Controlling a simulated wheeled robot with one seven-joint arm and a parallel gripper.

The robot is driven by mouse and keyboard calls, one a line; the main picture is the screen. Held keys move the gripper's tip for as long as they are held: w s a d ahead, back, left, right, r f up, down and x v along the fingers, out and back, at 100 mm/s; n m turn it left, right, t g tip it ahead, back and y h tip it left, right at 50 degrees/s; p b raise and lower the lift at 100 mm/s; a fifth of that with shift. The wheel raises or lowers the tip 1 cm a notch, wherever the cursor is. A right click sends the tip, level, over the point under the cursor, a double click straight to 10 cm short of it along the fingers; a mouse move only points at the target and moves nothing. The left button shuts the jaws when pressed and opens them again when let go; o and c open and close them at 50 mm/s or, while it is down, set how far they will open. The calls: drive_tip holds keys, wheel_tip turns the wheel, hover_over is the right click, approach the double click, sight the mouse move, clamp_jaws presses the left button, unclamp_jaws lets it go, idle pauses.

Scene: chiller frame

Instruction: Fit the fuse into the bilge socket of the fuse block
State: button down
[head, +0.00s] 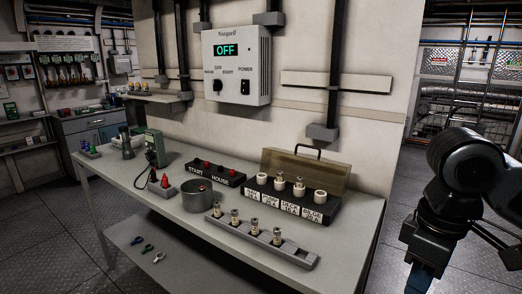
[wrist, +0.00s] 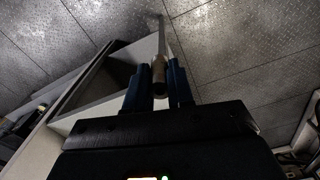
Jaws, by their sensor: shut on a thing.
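My gripper (wrist: 159,72) is shut on a fuse (wrist: 159,68), a slim brownish cylinder with a metal end between the blue fingers in the wrist view. In the head view my arm is at the right, off the bench's right end; the held fuse cannot be made out there. The fuse block (head: 270,200) is black with white round sockets and labels, and stands on the bench. Its bilge socket (head: 320,196) is the rightmost and looks empty. The two middle sockets hold metal-topped fuses.
A grey rack (head: 300,257) with several fuses lies in front of the block. A raised, handled brown cover (head: 305,170) stands behind it. A round metal pot (head: 197,196) and a black switch panel (head: 212,172) are to the left. The wall box (head: 236,66) reads OFF.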

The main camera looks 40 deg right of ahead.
drive_tip(key=w+a+f+m, duration=0.1)
drive_tip(key=w+a+f, duration=0.95)
drive_tip(key=w, duration=0.25)
drive_tip(key=w+a+f, duration=1)
drive_tip(key=w+f, duration=0.2)
drive_tip(key=s+d+f, duration=0.1)
drive_tip(key=s+f, duration=0.4)
drive_tip(key=f, duration=0.1)
drive_tip(key=shift+d, duration=0.1)
